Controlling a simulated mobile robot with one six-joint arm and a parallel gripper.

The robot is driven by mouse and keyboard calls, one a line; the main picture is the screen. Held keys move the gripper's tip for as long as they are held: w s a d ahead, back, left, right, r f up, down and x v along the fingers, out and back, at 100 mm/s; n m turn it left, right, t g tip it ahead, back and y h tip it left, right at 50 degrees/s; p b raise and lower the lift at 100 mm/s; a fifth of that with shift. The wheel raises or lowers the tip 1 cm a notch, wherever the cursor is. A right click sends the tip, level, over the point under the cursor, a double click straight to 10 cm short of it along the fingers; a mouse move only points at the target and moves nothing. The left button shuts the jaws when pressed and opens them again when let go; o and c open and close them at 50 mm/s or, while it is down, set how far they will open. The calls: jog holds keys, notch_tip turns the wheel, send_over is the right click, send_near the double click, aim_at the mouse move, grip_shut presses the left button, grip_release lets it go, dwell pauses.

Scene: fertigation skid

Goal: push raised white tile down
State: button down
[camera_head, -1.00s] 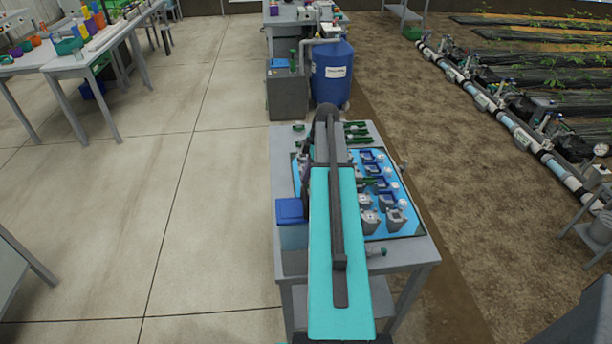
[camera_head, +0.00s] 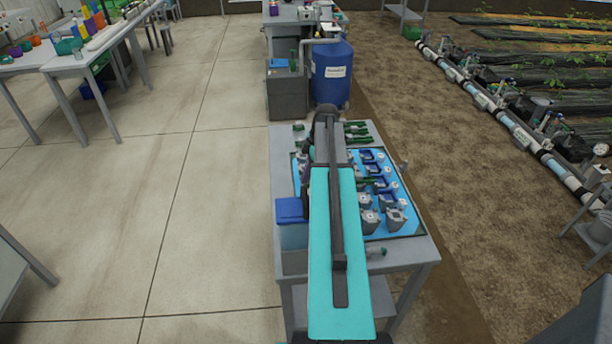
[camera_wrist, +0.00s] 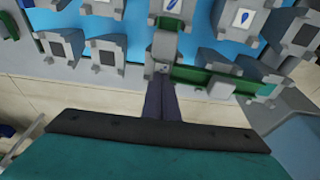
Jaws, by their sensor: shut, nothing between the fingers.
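In the wrist view my gripper (camera_wrist: 162,84) is shut and empty. Its dark fingertips are at the lower end of a grey block with a green part (camera_wrist: 164,50); whether they touch it I cannot tell. White tiles with blue marks sit in grey holders near the top edge, one at upper middle (camera_wrist: 173,6) and one at upper right (camera_wrist: 246,17). I cannot tell which tile is raised. In the head view my arm covers the middle of the blue board (camera_head: 405,228) and hides my gripper.
Grey holders with dark square faces (camera_wrist: 107,54) stand left of my fingers. A green bar (camera_wrist: 205,77) with grey holders is to the right. In the head view, a blue-lidded box (camera_head: 291,211) sits at the left of the grey table (camera_head: 407,252). Floor left of the table is clear.

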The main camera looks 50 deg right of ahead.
dwell(0.3)
notch_tip(320, 180, up, 8)
jog(key=p, duration=0.4)
jog(key=shift+f, duration=0.15)
dwell(0.7)
dwell(0.5)
jog(key=w+a+f+m+g, duration=0.15)
jog(key=a+f, duration=0.25)
jog(key=a, duration=0.4)
jog(key=w+a+f+m, duration=0.2)
jog(key=w+a+f, duration=0.15)
jog(key=a, duration=0.45)
jog(key=w+a+f+m, duration=0.15)
jog(key=a+f, duration=0.25)
jog(key=a, duration=0.5)
jog(key=s+a+f+m+h, duration=0.1)
jog(key=s+a+f+m, duration=0.15)
jog(key=a, duration=0.45)
jog(key=s+a+f+m, duration=0.1)
jog(key=a+f, duration=0.2)
jog(key=a, duration=0.4)
jog(key=s+a+f+m+h, duration=0.1)
jog(key=s+a+f+m, duration=0.15)
jog(key=a, duration=0.45)
jog(key=s+f+n+g+b, duration=0.1)
jog(key=s+f+g+b, duration=0.4)
jog(key=s+f, duration=1.9)
jog(key=shift+s+a+g+b, duration=0.3)
jog(key=shift+s+g, duration=0.35)
jog(key=shift+s, duration=0.2)
